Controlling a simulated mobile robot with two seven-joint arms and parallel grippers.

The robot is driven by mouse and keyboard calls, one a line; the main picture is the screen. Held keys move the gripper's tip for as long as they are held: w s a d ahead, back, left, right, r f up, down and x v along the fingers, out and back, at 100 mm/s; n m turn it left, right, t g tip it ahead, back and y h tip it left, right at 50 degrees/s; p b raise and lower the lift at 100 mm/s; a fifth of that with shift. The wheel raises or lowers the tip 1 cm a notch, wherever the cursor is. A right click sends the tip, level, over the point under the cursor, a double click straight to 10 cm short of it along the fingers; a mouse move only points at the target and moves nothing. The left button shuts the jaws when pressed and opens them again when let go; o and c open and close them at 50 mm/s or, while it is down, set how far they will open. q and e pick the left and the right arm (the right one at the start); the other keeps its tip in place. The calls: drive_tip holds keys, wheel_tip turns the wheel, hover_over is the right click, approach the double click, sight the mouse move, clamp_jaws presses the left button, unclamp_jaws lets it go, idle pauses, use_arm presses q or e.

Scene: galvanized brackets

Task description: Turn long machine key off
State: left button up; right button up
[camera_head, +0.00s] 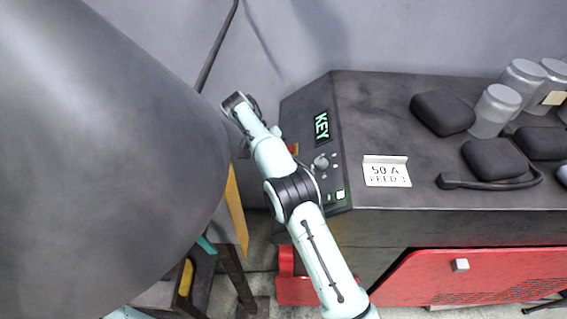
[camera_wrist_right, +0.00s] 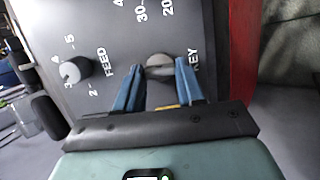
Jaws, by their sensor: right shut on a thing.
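The machine key (camera_wrist_right: 158,61) is a grey rounded knob on the dark panel in the right wrist view, beside the white KEY lettering. My right gripper (camera_wrist_right: 160,74) has its two blue fingertips on either side of this knob and is shut on it. In the head view the long dark machine (camera_head: 400,110) stands at the right, with a lit green KEY display (camera_head: 321,127) on its sloped end panel. My right arm reaches up past that panel, and its gripper and the key are hidden there. My left gripper is not in view.
A FEED knob (camera_wrist_right: 76,70) sits left of the key on the panel. A label plate (camera_head: 387,171), black pads (camera_head: 442,112) and clear jars (camera_head: 494,110) are on the machine top. A large dark grey rounded body (camera_head: 95,150) fills the left of the head view.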

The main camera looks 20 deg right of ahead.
drive_tip(key=shift+n, duration=0.3)
drive_tip(key=o, duration=1)
drive_tip(key=shift+o, duration=0.2)
